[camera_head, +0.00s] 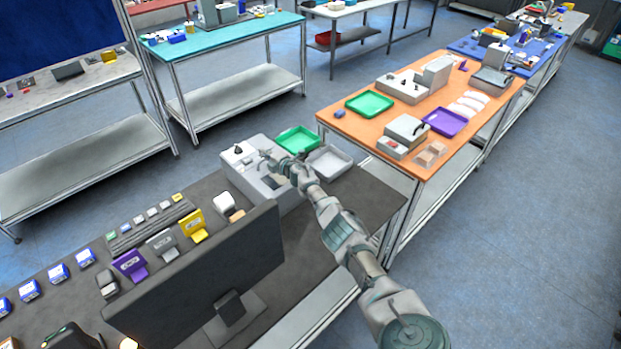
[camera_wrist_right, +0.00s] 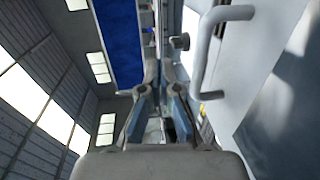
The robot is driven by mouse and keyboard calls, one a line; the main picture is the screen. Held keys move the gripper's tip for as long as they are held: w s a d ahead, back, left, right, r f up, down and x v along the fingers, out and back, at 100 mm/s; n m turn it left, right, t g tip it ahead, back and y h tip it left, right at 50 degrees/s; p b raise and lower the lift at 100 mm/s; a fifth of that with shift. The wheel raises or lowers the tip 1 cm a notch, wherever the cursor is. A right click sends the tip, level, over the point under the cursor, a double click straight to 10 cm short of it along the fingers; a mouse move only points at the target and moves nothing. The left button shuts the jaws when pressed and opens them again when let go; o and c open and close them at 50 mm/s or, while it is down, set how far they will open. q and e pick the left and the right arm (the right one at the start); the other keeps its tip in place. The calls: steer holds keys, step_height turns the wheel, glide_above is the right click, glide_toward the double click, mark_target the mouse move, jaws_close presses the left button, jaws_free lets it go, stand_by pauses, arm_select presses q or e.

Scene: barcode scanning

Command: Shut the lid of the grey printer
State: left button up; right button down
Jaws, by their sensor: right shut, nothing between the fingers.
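The grey printer (camera_head: 238,152) stands at the far end of the dark table in the head view, partly covered by my right arm. My right gripper (camera_head: 268,158) is over the printer, shut and empty. In the wrist view its fingers (camera_wrist_right: 160,72) are together, just left of a bent grey handle (camera_wrist_right: 203,65) on a pale grey surface. The fingers look apart from the handle, and nothing is held. I cannot tell clearly how far the lid stands open. My left gripper is not in view.
A green tray (camera_head: 298,140) and a grey tray (camera_head: 325,161) lie beside the printer. A black monitor (camera_head: 205,285) stands on the near side. Purple (camera_head: 130,264) and yellow (camera_head: 192,225) items stand left of it. An orange table (camera_head: 345,120) is to the right.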

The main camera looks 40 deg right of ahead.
steer(key=shift+f, duration=0.15)
steer(key=shift+w+d+f+g, duration=0.15)
steer(key=shift+d+f+g, duration=0.2)
steer(key=shift+d+g, duration=0.1)
steer(key=shift+w+d+f, duration=0.1)
steer(key=shift+d+f, duration=0.2)
steer(key=shift+d, duration=0.2)
steer(key=shift+a+r, duration=0.1)
steer(key=shift+a, duration=0.3)
steer(key=shift+a+r, duration=0.1)
steer(key=shift+a, duration=0.05)
steer(key=shift+a+r+p, duration=0.1)
steer(key=shift+r+p, duration=0.2)
steer(key=shift+p, duration=0.2)
arm_select(q)
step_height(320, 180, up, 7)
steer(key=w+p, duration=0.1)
steer(key=p, duration=0.4)
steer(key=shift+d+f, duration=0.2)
arm_select(e)
step_height(320, 180, up, 13)
steer(key=s, duration=0.2)
steer(key=shift+s+d+f, duration=0.15)
steer(key=shift+s+d, duration=0.1)
steer(key=shift+d, duration=0.1)
